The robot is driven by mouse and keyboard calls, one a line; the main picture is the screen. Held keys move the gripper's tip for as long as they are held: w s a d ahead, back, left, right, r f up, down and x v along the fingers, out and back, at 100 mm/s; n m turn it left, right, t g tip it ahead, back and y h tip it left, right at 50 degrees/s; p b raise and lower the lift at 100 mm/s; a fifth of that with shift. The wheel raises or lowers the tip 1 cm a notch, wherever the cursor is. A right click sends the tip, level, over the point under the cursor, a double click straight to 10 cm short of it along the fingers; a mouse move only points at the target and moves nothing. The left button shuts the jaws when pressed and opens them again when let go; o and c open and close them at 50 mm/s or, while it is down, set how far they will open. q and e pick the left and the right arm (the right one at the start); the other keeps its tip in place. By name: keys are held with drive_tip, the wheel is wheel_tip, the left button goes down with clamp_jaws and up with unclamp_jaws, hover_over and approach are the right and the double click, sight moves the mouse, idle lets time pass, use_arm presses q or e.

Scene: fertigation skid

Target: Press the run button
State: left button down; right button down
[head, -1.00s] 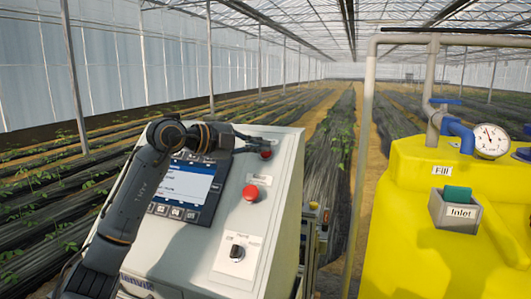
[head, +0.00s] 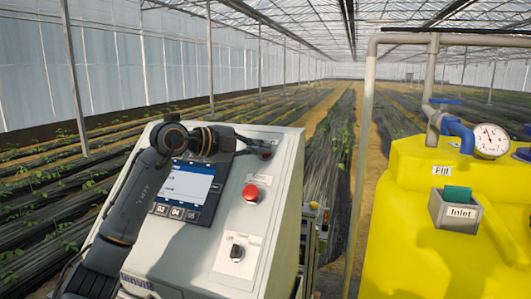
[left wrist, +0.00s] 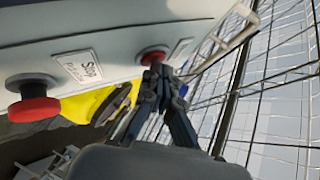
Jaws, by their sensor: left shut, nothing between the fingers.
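The control cabinet's sloped panel (head: 275,190) carries a small red button (head: 265,155) near its top edge. It also shows in the left wrist view (left wrist: 152,56), where the label beside it is unreadable. My left gripper (head: 260,145) is shut and empty, with its fingertips at this upper button. In the left wrist view the gripper (left wrist: 160,72) partly covers the button's face; I cannot tell whether it is pressed in. No button is legibly marked run. My right gripper is not in view.
A screen (head: 188,186) with keys is on the panel's left, partly behind my arm. A black rotary switch (head: 237,252) is below the mushroom button. A yellow tank (head: 425,220) with pipes and a gauge (head: 491,141) stands at the right, apart from the cabinet.

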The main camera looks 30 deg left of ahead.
use_arm(q)
drive_tip(key=shift+f, duration=0.15)
idle(0.3)
drive_tip(key=shift+s+d+r+p, duration=0.1)
drive_tip(key=shift+s+r+p, duration=0.2)
drive_tip(key=shift+s+r, duration=0.25)
drive_tip(key=shift+w+r, duration=0.1)
drive_tip(key=shift+r, duration=0.05)
drive_tip(key=shift+r, duration=0.2)
drive_tip(key=s+r, duration=0.1)
drive_tip(key=s+r+p, duration=0.1)
drive_tip(key=s+r, duration=0.1)
drive_tip(key=shift+s+d+r, duration=0.1)
drive_tip(key=shift+d, duration=0.3)
idle(0.5)
